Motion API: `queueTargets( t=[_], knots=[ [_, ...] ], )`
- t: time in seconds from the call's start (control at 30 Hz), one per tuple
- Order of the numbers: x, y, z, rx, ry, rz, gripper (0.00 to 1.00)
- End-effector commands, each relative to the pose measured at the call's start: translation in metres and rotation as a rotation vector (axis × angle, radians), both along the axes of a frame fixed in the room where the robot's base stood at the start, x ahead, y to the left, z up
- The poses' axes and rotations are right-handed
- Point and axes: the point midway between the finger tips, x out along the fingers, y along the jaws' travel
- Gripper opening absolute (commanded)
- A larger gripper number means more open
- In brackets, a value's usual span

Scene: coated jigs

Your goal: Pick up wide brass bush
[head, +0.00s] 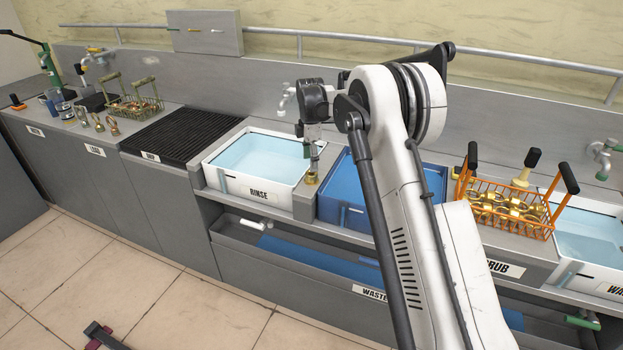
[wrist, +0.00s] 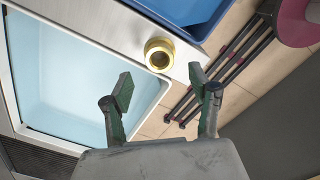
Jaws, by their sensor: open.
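The wide brass bush (wrist: 159,54) stands on the narrow grey ledge between the white rinse basin and the blue basin, its round hole showing in the wrist view. In the head view the bush (head: 312,178) is a small gold ring just below my gripper (head: 313,160). In the wrist view my gripper (wrist: 163,92) is open and empty. Its two green-padded fingers are spread apart, with the bush beyond their tips and roughly in line with the gap. I cannot tell the exact distance.
The white rinse basin (head: 215,165) holds water on the left, and the blue basin (head: 328,206) is on the right. An orange basket (head: 507,231) of brass parts stands further right. A black drip grid (head: 182,136) lies left of the rinse basin.

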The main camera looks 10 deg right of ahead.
Motion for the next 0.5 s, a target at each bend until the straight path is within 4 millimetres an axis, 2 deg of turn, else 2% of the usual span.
queueTargets(
  t=[0.1,0.37,0.5],
  knots=[
    [0.0,0.0,-0.012,0.0,0.0,0.0,0.56],
    [0.0,-0.001,-0.024,0.0,0.0,-0.001,0.56],
    [0.0,-0.003,-0.043,0.0,0.0,-0.001,0.56]
  ],
)
